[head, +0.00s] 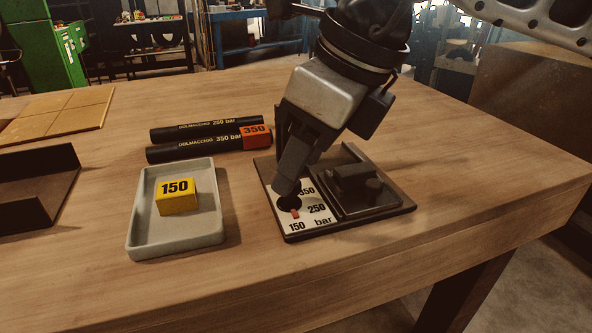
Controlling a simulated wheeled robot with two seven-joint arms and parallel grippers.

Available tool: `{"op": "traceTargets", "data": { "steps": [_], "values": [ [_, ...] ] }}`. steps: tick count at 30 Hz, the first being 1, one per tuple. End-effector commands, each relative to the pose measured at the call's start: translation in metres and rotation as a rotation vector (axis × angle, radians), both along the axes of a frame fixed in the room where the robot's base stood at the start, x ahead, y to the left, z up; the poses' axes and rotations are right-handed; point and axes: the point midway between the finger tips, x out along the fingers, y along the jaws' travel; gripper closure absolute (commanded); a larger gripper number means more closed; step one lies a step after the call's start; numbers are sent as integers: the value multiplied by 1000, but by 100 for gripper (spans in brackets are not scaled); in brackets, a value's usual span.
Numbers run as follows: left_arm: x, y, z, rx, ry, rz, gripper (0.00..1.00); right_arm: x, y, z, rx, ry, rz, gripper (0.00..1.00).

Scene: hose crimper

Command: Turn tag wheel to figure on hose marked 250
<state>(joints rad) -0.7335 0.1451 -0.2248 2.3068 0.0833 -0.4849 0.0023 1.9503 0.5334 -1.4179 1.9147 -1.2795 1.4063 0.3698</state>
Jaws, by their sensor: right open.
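The tag wheel (287,204) is a black knob with a red pointer, on a white dial plate (312,220) marked 150, 250, 350 and bar. The red pointer (295,213) is on the side facing the 150 mark. My right gripper (286,187) is open, tilted down over the wheel, and its fingers hide part of the wheel and dial. I cannot tell whether they touch it. A black hose marked 250 bar (180,132) lies behind a black hose marked 350 bar (190,150), which has an orange 350 tag (256,137) at its right end. My left gripper is out of view.
A dark crimper base (385,211) carries the dial and a raised block. A grey tray (135,233) on the left holds a yellow 150 block (177,196). A dark open bin (60,170) and a wooden board (65,112) are farther left. The table front is clear.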

Motion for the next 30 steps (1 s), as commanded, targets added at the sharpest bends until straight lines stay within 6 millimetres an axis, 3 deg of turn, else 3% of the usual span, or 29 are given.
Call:
{"op": "traceTargets", "data": {
  "steps": [6, 15, 16, 21, 30],
  "values": [
    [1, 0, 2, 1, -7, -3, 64, 4, 7, -19, -1, 0, 0, 53],
    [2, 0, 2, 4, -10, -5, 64, 4, 8, -21, 0, 0, 0, 53],
    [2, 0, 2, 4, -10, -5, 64, 4, 8, -21, 0, 0, 0, 56],
    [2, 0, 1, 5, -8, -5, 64, 4, 8, -20, 0, 0, 0, 98],
    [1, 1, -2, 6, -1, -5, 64, 4, 7, -20, 1, 0, 23, 98]
  ]
}}
